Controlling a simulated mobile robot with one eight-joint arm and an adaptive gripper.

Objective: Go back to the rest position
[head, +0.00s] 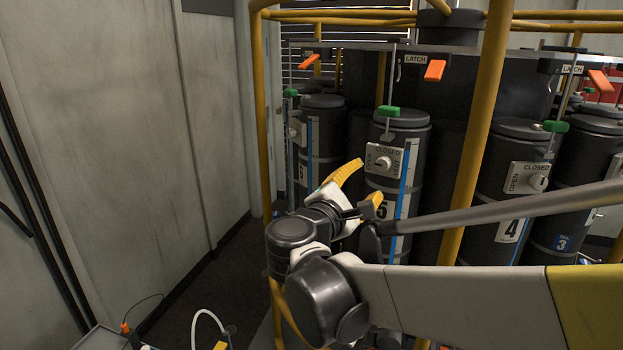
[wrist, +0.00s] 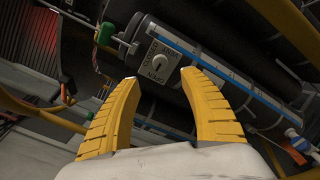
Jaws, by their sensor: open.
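My gripper (head: 362,190) is in front of the dark cylinder marked 5 (head: 410,150), outside the yellow frame's middle. Its yellow fingers are apart with nothing between them. In the wrist view my gripper (wrist: 160,100) also shows open and empty. Beyond the fingertips is the white valve plate (wrist: 160,60) with a round knob and lettering. In the head view that plate (head: 382,162) reads CLOSED at the top and OPEN at its left. The fingers look apart from the knob. The lower part of cylinder 5 is partly hidden by my arm.
Yellow frame posts (head: 470,150) stand around the rack. Cylinder 4 (head: 505,190) is at the right. Orange latch handles (head: 435,70) and green handles (head: 389,112) hang above the cylinders. A grey wall (head: 130,120) is at the left. A cable and box (head: 105,338) lie low left.

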